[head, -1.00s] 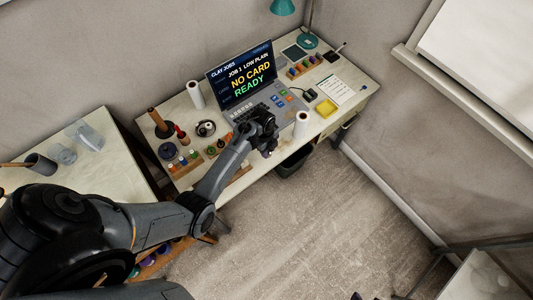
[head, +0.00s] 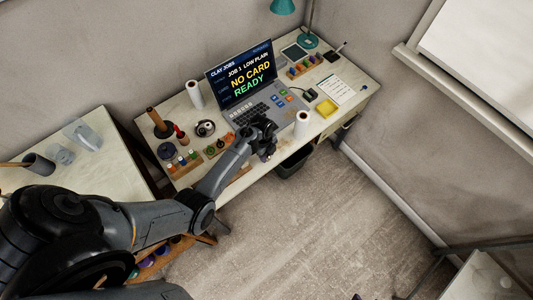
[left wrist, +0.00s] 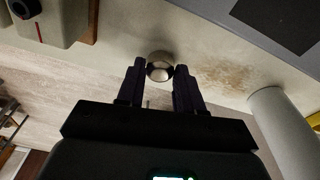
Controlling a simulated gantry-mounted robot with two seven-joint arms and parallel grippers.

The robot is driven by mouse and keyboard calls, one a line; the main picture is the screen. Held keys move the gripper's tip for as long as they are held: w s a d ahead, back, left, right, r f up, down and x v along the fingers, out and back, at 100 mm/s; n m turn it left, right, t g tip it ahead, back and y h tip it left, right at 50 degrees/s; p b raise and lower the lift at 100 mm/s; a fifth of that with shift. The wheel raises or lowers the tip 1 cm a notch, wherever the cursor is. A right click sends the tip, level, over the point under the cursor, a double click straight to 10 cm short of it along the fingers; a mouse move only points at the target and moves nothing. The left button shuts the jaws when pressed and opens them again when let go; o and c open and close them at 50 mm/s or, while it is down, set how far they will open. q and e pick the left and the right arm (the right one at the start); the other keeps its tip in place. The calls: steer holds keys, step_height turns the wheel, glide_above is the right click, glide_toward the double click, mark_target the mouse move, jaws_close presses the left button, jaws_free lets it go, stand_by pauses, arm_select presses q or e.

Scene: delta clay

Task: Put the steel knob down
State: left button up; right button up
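The steel knob (left wrist: 160,66) is a small, round, shiny metal piece. In the left wrist view it sits between the tips of my left gripper (left wrist: 160,80), with a finger against each side. The fingers appear shut on it. The pale desk top lies behind the knob; I cannot tell whether the knob touches it. In the head view my left gripper (head: 265,153) is over the desk's front edge, in front of the console, and mostly hides the knob. My right gripper is not in view.
A white roll (head: 302,123) stands right of my left gripper, also in the wrist view (left wrist: 285,125). The console (head: 262,107) is behind it. A wooden rack (head: 182,163) stands left. A dark bin (head: 295,161) is below.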

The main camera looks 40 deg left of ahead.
arm_select(q)
steer(key=o, duration=0.3)
steer(key=shift+o, duration=0.2)
step_height(320, 180, up, 11)
steer(key=a+p, duration=0.1)
steer(key=p, duration=0.1)
steer(key=s+d+r+n+t, duration=0.1)
steer(key=s+d+r+n, duration=0.2)
steer(key=s, duration=0.4)
steer(key=s+d+r+n+t, duration=0.1)
steer(key=s+d+r+n, duration=0.3)
steer(key=s+n, duration=0.3)
steer(key=s+d+r+n+t+y, duration=0.1)
steer(key=s+d+r+n, duration=0.2)
steer(key=s+r+n, duration=0.2)
steer(key=s, duration=0.3)
steer(key=shift+d+n+t, duration=0.25)
steer(key=shift+n+t, duration=0.05)
steer(key=shift+n, duration=0.1)
